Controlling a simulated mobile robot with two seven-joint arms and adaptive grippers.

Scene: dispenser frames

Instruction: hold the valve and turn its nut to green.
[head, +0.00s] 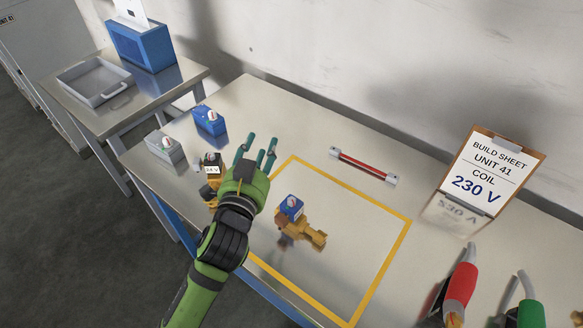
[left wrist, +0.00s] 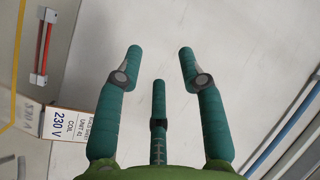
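A brass valve (head: 305,233) with a blue coil (head: 290,209) lies inside the yellow outline on the bench. A small round red-and-white part (head: 292,201) sits on top of the coil; I cannot tell if it is the nut, and I see no green on it. My left gripper (head: 256,152) is above the bench, to the left of and behind the valve, apart from it. In the left wrist view its three teal fingers (left wrist: 160,60) are spread with nothing between them. My right gripper is not in view.
A black "24 V" coil (head: 212,164) on brass stands left of my gripper, partly hidden. A blue box (head: 210,120) and grey box (head: 165,147) are behind. A red bar (head: 363,167), a "230 V" build sheet (head: 483,175), and red (head: 462,285) and green (head: 531,313) handled tools are to the right.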

